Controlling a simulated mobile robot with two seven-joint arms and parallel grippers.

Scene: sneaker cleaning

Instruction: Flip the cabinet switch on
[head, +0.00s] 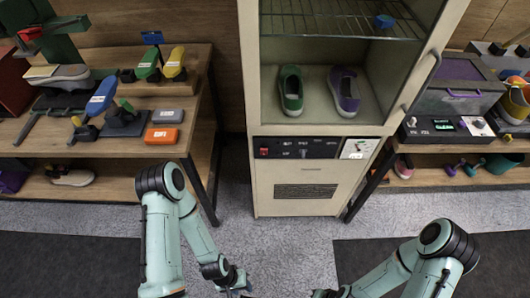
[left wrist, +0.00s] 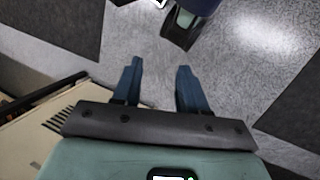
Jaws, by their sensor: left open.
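The cream cabinet (head: 262,190) stands upright in the middle of the head view. Its black control panel (head: 320,150) runs across the front below the shoe compartment. A small red switch (head: 264,152) sits at the panel's left end; its position is too small to tell. My left gripper (head: 240,288) is low in the head view, in front of and below the panel, apart from it. In the left wrist view its two blue fingers (left wrist: 158,72) are spread with nothing between them. My right gripper is at the bottom edge of the head view, mostly cut off.
A green shoe (head: 291,90) and a purple shoe (head: 344,91) stand inside the cabinet under a wire rack (head: 340,20). Wooden benches with brushes, shoes and boxes flank it on the left (head: 100,150) and right (head: 470,145). The grey floor before the cabinet is clear.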

